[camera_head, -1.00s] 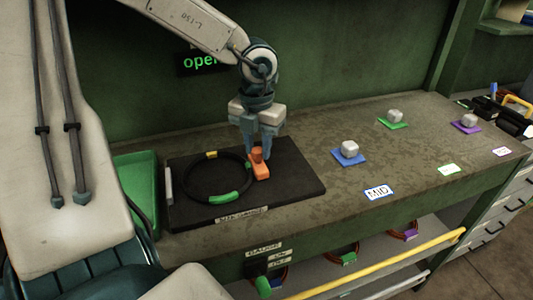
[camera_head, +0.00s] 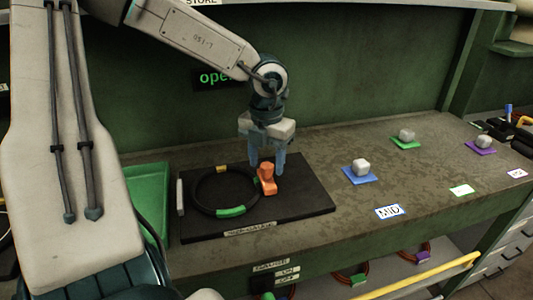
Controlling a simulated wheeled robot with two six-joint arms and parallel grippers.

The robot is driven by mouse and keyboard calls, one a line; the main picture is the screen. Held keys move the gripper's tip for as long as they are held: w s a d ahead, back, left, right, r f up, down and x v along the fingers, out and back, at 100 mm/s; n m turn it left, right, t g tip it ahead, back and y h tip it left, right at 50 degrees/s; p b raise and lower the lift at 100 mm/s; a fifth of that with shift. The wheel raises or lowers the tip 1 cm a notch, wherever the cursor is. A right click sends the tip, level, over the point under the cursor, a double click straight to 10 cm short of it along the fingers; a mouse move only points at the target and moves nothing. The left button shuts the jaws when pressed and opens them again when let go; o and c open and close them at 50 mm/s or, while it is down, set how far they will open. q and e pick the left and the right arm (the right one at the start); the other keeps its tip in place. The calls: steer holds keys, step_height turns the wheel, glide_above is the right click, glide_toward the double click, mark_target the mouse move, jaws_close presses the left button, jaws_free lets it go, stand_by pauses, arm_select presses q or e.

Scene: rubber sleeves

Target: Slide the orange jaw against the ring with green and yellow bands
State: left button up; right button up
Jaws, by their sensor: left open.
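A black ring (camera_head: 194,201) with a green band at its front and a yellow band at its back lies flat on the black board (camera_head: 305,197). The orange jaw (camera_head: 267,180) stands on the board at the ring's right side. It looks to be touching the ring or very close; I cannot tell which. My left gripper (camera_head: 267,167) points down just above and behind the orange jaw, its fingers apart. Its fingertips are near the jaw's top, and I cannot tell whether they straddle it. My right gripper does not show.
A pale upright bar (camera_head: 180,197) stands at the board's left edge. A green tray (camera_head: 148,195) is further left. A sign on the back wall reads "open".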

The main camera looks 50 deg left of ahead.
mark_target(266, 165)
arm_select(q)
step_height(266, 165, up, 10)
steer(key=shift+r+b, duration=0.25)
steer(key=shift+b, duration=0.15)
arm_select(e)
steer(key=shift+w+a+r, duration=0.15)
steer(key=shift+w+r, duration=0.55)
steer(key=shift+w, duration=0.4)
